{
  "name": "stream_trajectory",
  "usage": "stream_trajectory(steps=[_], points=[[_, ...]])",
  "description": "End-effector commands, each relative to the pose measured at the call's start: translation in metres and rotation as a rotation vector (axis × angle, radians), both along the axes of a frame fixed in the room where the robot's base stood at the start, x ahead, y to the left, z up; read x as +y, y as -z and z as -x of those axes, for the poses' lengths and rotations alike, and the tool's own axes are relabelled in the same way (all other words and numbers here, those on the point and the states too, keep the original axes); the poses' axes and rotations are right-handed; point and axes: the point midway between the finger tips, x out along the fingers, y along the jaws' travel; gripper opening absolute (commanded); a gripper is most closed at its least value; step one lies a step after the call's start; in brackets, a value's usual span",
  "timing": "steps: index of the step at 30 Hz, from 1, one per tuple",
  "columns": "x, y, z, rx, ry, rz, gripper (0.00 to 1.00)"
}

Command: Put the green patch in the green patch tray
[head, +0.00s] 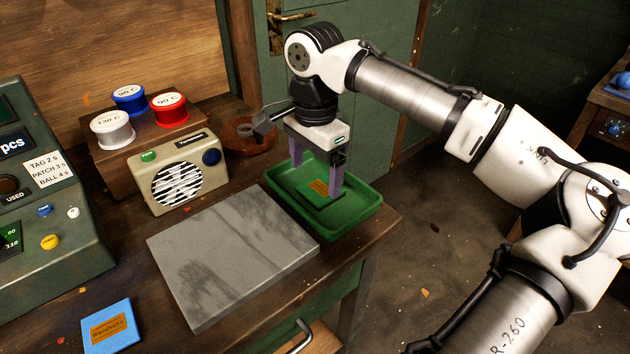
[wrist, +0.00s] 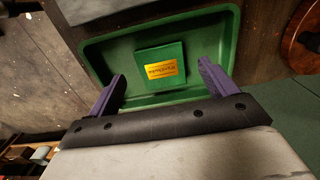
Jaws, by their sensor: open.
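The green patch (head: 311,191) is a flat square with an orange label. It lies inside the green patch tray (head: 352,226), on the tray floor. In the wrist view the patch (wrist: 148,82) shows flat, with a yellow-looking label, and the tray rim (wrist: 160,21) surrounds it. My gripper (head: 316,178) is over the tray with its purple fingers spread wide. In the wrist view my gripper (wrist: 163,82) is open, with nothing held between the fingers. One finger hides a little of the patch's right side in the head view.
A grey stone slab (head: 232,251) lies left of the tray. A blue patch (head: 110,326) lies at the front left. A cream radio (head: 178,176), white (head: 112,130), blue (head: 129,98) and red (head: 169,108) spools, and a brown round dish (head: 246,139) stand behind. A green machine (head: 50,215) is left.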

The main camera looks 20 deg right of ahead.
Motion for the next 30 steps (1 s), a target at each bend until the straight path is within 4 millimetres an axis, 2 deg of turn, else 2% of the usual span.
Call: stream_trajectory(steps=[6,12,17,30], points=[[0.001,-0.048,-0.001,-0.002,-0.001,-0.002,0.85],[0.0,-0.075,0.0,-0.001,0.0,0.0,0.85],[0.0,-0.083,0.0,0.0,0.0,0.0,0.85],[0.0,-0.083,0.0,0.001,0.0,0.0,0.85]])
